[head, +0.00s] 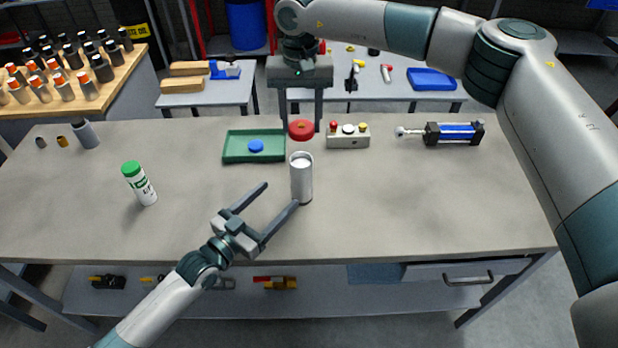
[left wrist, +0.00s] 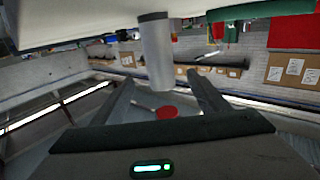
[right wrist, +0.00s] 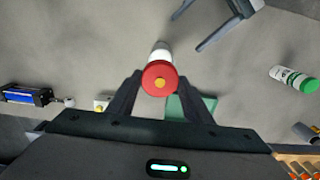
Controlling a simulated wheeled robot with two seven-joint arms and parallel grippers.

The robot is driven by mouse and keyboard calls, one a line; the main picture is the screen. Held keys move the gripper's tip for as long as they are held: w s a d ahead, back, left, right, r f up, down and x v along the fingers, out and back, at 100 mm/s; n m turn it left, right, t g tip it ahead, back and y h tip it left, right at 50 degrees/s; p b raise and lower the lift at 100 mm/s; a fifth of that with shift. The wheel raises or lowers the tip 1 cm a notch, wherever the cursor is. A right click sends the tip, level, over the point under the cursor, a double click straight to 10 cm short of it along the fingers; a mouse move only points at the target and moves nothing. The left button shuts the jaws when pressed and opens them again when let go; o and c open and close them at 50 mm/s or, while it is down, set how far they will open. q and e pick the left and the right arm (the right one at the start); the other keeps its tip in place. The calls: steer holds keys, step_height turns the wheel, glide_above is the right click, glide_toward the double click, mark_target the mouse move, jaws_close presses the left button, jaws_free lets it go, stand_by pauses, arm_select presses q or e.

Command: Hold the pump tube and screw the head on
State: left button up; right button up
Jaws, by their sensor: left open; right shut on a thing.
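The pump tube (head: 301,182) is a silver cylinder standing upright on the table. The red pump head (head: 301,130) is in my right gripper (head: 303,112), above and a little behind the tube in the head view. In the right wrist view the head (right wrist: 160,78), with a yellow centre, covers part of the tube (right wrist: 161,48). My left gripper (head: 281,195) is open and low over the table, its right fingertip close to the tube's base. In the left wrist view the tube (left wrist: 157,58) shows upside down, just beyond the open fingers; contact is unclear.
A green tray (head: 232,148) with a blue disc (head: 256,146) lies behind left of the tube. A button box (head: 348,136) and a blue-black cylinder unit (head: 452,133) are at the right. A green-capped bottle (head: 140,184) stands left. The table's front right is clear.

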mark_target(295, 178)
steer(key=shift+s+a+r, duration=0.2)
steer(key=shift+s+a, duration=0.05)
steer(key=shift+s, duration=0.05)
steer(key=shift+w+d+f, duration=0.1)
steer(key=shift+w+d, duration=0.05)
arm_select(q)
steer(key=x, duration=1.1)
steer(key=shift+w+d, duration=0.2)
steer(key=shift+w, duration=0.1)
steer(key=c, duration=1.6)
arm_select(e)
steer(key=shift+f, duration=2.45)
steer(key=shift+f, duration=0.15)
steer(key=shift+f, duration=0.75)
